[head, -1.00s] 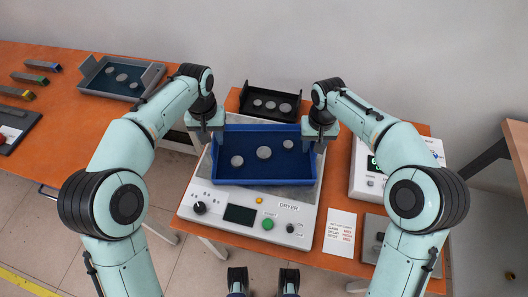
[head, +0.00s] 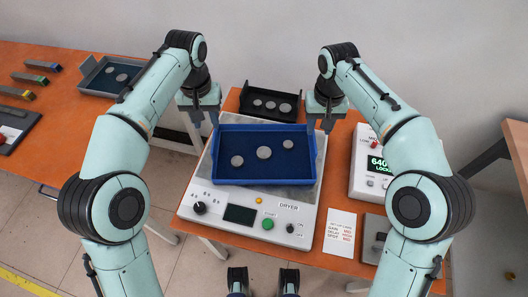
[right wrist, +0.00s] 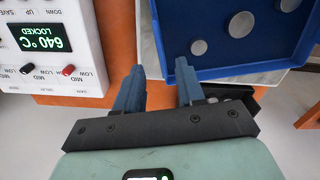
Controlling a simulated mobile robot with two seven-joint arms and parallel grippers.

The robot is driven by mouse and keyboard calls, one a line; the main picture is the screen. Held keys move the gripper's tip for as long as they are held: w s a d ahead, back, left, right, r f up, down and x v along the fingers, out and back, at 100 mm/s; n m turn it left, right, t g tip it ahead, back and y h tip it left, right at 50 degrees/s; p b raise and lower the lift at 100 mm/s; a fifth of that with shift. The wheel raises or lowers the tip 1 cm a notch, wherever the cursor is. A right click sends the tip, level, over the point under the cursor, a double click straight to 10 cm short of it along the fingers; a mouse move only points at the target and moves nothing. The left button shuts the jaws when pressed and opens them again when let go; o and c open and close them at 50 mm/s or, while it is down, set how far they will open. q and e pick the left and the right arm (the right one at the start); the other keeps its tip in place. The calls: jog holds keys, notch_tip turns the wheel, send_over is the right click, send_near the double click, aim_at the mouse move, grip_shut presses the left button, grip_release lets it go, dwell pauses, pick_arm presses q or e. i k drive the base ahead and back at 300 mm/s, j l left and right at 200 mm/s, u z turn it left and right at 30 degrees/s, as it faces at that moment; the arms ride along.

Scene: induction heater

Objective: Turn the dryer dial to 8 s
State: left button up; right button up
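The dryer (head: 248,205) is a white box with a sloped front panel. Its black dial (head: 199,207) sits at the panel's left end with small marks around it, too small to read. A dark blank display (head: 240,214) is beside it. A blue tray (head: 266,185) with 3 grey discs rests on the dryer's top plate. My left gripper (head: 201,118) is open and empty, above and beside the tray's left end, away from the dial. My right gripper (head: 320,120) is open and empty beside the tray's right end; its spread fingers also show in the right wrist view (right wrist: 160,90).
A heater controller (head: 374,165) reading 640 °C LOCKED stands right.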

aim_at(200, 208)
jog(key=k, duration=1.5)
